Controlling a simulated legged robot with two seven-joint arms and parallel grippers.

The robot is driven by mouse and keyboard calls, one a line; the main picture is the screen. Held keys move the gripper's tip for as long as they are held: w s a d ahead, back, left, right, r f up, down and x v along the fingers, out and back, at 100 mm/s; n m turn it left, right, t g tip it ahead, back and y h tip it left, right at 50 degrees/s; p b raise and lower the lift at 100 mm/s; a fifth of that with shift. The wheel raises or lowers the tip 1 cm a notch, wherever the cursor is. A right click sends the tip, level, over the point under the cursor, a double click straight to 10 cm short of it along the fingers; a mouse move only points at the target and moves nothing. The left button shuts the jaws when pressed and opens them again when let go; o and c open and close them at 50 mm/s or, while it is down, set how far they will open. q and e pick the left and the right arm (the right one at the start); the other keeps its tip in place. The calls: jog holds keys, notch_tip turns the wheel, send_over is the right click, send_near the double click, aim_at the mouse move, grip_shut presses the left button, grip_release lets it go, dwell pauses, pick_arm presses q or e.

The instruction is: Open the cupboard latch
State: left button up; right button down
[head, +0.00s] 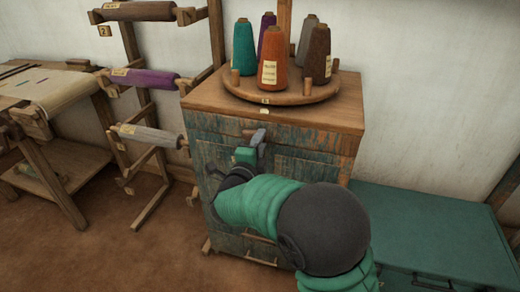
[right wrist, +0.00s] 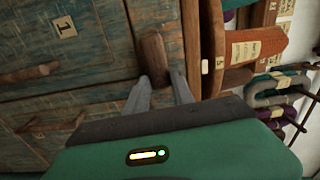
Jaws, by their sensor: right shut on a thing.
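The cupboard (head: 311,140) is a wooden cabinet with worn blue-green paint, and its front looks closed. Its latch is a small brown wooden piece (right wrist: 152,54) near the top of the front, standing roughly upright in the right wrist view. My right gripper (head: 258,138) reaches up to it from below. In the right wrist view its two grey fingers (right wrist: 160,90) are shut on the lower end of the latch. In the head view the gripper and arm hide most of the latch and part of the front. My left gripper is not in view.
A round wooden stand (head: 292,97) with several yarn cones sits on the cupboard top. A rack (head: 139,60) with rolls stands at the left. A low green chest (head: 430,215) stands at the right. A wooden handle (right wrist: 30,73) shows on the front.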

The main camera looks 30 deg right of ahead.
jog(key=shift+w+r+m+b, duration=0.1)
jog(key=shift+r+m+b, duration=0.05)
jog(key=shift+m+b, duration=0.2)
dwell(0.3)
jog(key=c, duration=1.4)
grip_release()
jog(key=o, duration=0.3)
jog(key=shift+w+f, duration=0.1)
jog(key=shift+f, duration=0.1)
